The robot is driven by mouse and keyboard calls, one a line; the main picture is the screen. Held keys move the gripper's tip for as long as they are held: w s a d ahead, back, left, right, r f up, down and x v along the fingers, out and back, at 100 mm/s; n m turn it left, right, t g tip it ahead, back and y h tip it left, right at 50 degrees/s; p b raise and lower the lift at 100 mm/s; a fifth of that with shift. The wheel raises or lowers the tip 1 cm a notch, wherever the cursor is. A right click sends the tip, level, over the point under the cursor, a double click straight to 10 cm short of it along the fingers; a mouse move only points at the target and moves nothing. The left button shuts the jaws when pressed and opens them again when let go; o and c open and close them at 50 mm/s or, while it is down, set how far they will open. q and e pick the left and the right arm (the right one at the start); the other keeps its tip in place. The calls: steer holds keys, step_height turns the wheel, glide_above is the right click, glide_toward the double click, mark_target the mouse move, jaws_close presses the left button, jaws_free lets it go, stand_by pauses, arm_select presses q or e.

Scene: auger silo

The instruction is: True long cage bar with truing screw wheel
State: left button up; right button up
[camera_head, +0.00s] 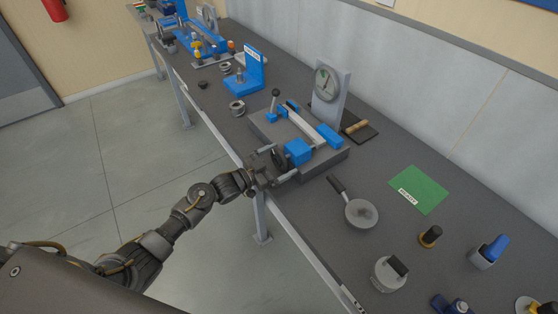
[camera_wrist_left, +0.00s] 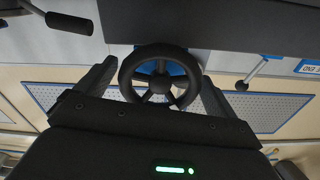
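The truing fixture (camera_head: 335,158) is a grey base on the bench with blue blocks. A long pale bar (camera_head: 306,124) lies along it between the blue parts. The dark spoked screw wheel (camera_head: 279,160) is at its near end and also shows in the left wrist view (camera_wrist_left: 160,75). My left gripper (camera_head: 275,164) is at the wheel, with its fingers apart, one on each side of the rim. In the left wrist view they look close to the rim, with no clear contact. A round dial (camera_head: 325,82) stands on a grey plate behind the fixture. My right gripper is not in view.
A black-handled lever (camera_head: 275,98) stands at the fixture's far left. A round pan-like tool (camera_head: 361,213) and a green mat (camera_head: 418,189) lie to the right. A wooden-handled tool (camera_head: 355,127) lies behind. A blue stand (camera_head: 246,75) is farther along the bench.

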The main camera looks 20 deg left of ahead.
arm_select(q)
steer(key=shift+o, duration=0.3)
steer(key=b+v, duration=0.3)
steer(key=v, duration=0.7)
steer(key=shift+s+a, duration=0.25)
steer(key=shift+s, duration=0.05)
